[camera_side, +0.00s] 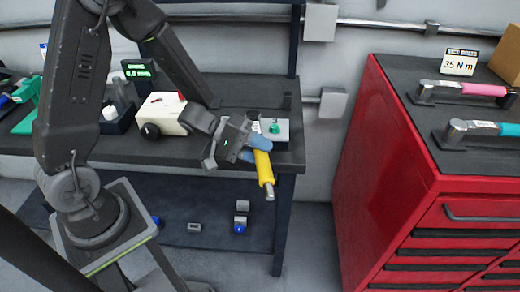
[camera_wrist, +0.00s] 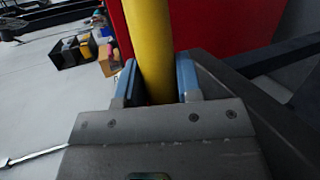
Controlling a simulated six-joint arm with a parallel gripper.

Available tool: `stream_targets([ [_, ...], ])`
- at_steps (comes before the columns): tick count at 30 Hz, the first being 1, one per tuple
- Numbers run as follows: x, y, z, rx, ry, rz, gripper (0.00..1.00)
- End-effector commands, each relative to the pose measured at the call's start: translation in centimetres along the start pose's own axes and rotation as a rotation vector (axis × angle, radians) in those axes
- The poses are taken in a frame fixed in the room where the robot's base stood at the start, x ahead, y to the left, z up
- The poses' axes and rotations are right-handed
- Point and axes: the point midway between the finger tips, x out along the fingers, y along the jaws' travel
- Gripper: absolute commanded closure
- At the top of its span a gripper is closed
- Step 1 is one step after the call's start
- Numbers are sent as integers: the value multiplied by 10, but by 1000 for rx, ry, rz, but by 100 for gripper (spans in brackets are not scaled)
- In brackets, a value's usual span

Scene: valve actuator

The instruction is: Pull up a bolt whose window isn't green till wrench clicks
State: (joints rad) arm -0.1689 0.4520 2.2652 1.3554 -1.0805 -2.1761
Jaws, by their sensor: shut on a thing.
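My gripper (camera_side: 254,144) is shut on a yellow-handled tool, probably a wrench (camera_side: 264,168), which hangs tilted in front of the bench edge, its grey metal tip low and to the right. In the wrist view the yellow handle (camera_wrist: 152,45) runs up between the two blue-padded fingers (camera_wrist: 157,85). Two more wrenches lie on the red cabinet: one with a pink handle (camera_side: 484,90) and one with a teal handle (camera_side: 485,128). No bolt or bolt window can be made out clearly.
The bench (camera_side: 215,153) holds a white box (camera_side: 164,113), a grey block with a green knob (camera_side: 276,129) and a green-lit display (camera_side: 138,73). Open floor lies between bench and cabinet.

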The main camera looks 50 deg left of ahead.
Motion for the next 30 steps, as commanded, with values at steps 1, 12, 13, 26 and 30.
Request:
stream_targets([
  [1,0,2,-1,6,1,4,100],
  [12,-9,-2,2,33,-67,-7,100],
  [13,-10,-2,2,36,-74,-8,100],
  [26,-21,-7,5,68,-161,-22,100],
  [30,-22,-8,6,71,-170,-25,100],
])
